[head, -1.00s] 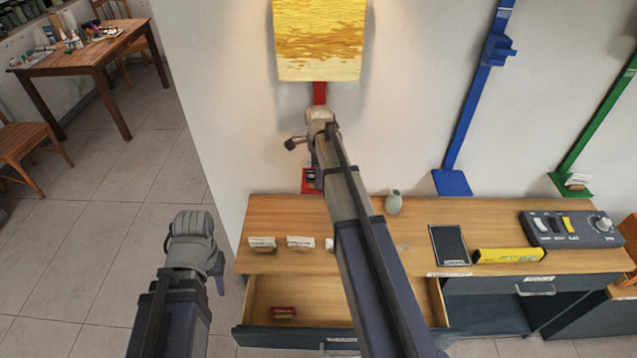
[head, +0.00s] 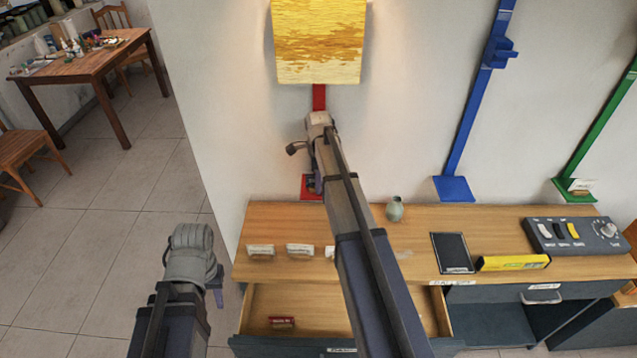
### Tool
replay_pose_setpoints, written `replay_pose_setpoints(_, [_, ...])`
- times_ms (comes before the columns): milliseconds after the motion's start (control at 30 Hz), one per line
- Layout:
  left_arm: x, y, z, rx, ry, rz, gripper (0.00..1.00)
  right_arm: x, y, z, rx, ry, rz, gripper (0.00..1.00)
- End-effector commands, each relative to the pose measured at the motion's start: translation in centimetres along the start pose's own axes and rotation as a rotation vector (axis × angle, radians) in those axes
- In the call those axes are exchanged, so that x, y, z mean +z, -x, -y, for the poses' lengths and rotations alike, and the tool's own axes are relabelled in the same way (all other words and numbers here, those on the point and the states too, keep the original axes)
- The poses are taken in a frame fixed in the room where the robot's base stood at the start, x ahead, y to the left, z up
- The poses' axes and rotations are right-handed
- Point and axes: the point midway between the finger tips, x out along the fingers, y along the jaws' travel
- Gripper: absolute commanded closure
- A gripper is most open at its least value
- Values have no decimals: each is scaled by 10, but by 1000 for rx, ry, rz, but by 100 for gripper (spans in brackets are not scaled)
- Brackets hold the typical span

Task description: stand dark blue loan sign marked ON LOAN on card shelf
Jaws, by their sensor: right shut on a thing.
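My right arm reaches up over the desk to the wall under the yellow picture. My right gripper (head: 316,184) is at the small red shelf (head: 308,194) at the foot of the red strip, mostly hidden by my own arm. It is shut on a small dark blue thing (head: 311,182), likely the loan sign. Its lettering cannot be read, and I cannot tell whether it touches the shelf. My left gripper (head: 217,297) hangs low at the left of the desk, over the floor. Its fingers are mostly hidden behind the wrist.
The desk (head: 410,220) holds several pale cards (head: 300,250), a green vase (head: 394,208), a dark tablet (head: 452,252), a yellow box (head: 513,262) and a control panel (head: 573,235). An open drawer (head: 300,300) holds a red sign (head: 281,322). Blue (head: 453,188) and green (head: 573,190) shelves are at right.

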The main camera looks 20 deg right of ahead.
Motion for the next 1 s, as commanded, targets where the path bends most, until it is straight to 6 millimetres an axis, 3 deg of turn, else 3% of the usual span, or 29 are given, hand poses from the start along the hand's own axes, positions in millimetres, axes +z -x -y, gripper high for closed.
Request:
replay_pose_setpoints(400, [0, -2, 0, 0, 0, 0, 63, 0, -2, 0, 0, 0, 0, 100])
replay_pose_setpoints(433, [0, -2, 0, 0, 0, 0, 63, 0, -2, 0, 0, 0, 0, 63])
replay_pose_setpoints(500, [0, -2, 0, 0, 0, 0, 63, 0, -2, 0, 0, 0, 0, 55])
replay_pose_setpoints(733, [0, -2, 0, 0, 0, 0, 63, 0, -2, 0, 0, 0, 0, 29])
replay_pose_setpoints(1000, [0, -1, 0, 0, 0, 0, 63, 0, -1, -1, 2, 0, 0, 29])
